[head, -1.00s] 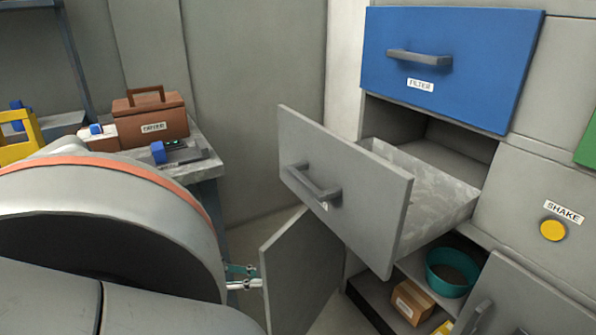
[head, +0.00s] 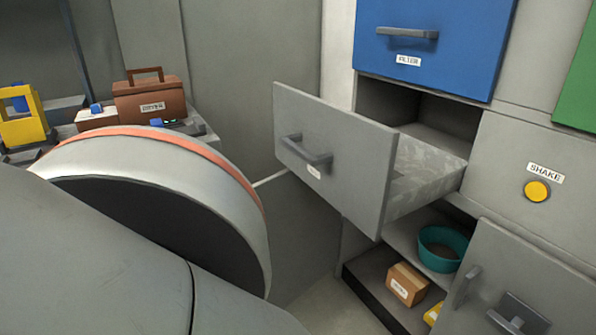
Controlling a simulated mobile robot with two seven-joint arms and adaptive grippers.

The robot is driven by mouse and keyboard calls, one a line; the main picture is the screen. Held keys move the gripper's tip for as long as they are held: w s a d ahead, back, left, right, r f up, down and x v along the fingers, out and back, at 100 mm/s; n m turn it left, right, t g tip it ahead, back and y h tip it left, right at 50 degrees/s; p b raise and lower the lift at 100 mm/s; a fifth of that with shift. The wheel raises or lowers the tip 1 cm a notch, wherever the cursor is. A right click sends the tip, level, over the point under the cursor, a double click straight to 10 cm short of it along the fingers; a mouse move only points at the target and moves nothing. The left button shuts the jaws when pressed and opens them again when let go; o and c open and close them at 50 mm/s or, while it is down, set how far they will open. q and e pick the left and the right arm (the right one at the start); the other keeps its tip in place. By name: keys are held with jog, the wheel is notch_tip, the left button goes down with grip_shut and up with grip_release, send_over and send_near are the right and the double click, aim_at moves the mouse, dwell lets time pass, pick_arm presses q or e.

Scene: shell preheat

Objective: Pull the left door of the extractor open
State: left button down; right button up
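The left door (head: 305,240) of the extractor is a plain grey panel below the pulled-out drawer. It stands swung well out to the left, and the compartment behind it is exposed. My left arm's large rounded link covers the door's left part. My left gripper is hidden behind that link, so I cannot see whether it touches the door. My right gripper is not in view.
The grey drawer (head: 330,165) juts out above the left door. The right door (head: 540,285) stands open at lower right. A teal bowl (head: 440,262) and cardboard box (head: 405,288) sit inside. A brown toolbox (head: 150,102) stands on the left bench.

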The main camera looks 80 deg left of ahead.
pick_arm(q)
jog(key=shift+s+a+f, duration=0.1)
jog(key=shift+s, duration=0.05)
dwell(0.3)
jog(key=c, duration=2.1)
grip_release()
